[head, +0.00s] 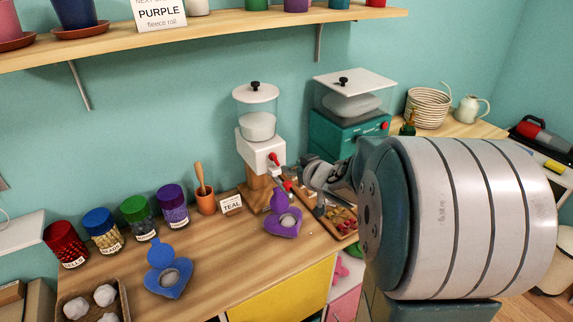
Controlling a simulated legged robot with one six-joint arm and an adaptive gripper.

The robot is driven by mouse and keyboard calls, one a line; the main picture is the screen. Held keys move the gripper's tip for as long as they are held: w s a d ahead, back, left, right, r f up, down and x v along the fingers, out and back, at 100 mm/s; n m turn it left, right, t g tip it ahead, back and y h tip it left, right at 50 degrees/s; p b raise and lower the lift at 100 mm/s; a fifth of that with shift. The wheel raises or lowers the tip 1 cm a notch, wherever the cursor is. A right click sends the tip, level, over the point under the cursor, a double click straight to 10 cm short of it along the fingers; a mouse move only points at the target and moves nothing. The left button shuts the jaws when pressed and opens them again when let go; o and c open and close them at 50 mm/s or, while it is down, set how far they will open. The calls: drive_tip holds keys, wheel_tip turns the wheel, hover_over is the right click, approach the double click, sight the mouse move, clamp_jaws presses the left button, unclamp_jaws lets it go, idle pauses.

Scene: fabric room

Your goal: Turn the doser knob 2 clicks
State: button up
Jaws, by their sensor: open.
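The white doser (258,154) stands on a wooden base on the counter, with a clear hopper holding pale material above it. Its red knob (276,159) is on the right side of the front. A second, teal doser (333,131) with a wide clear hopper and its own red knob (385,125) stands to the right, partly behind my arm. My gripper (294,183) is open, just below and to the right of the white doser's knob, and appears apart from it. A small red part shows beside the fingers; I cannot tell what it belongs to. My arm hides much of the right side.
A TEAL card (231,204), a mortar (205,203) and several lidded jars stand left. A wooden tray (323,224) is under my arm. A shelf (220,33) hangs above.

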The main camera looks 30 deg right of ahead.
sight(274, 159)
drive_tip(key=shift+s+r, duration=0.15)
drive_tip(key=shift+s, duration=0.3)
drive_tip(key=shift+d, duration=0.1)
clamp_jaws()
drive_tip(key=d+f+m+t+y, duration=0.3)
drive_tip(key=d+m+y, duration=0.1)
drive_tip(key=d+m, duration=0.6)
drive_tip(key=w+a+f+m, duration=0.1)
drive_tip(key=w+a+f, duration=0.1)
drive_tip(key=w+a, duration=0.5)
drive_tip(key=shift+x, duration=1.65)
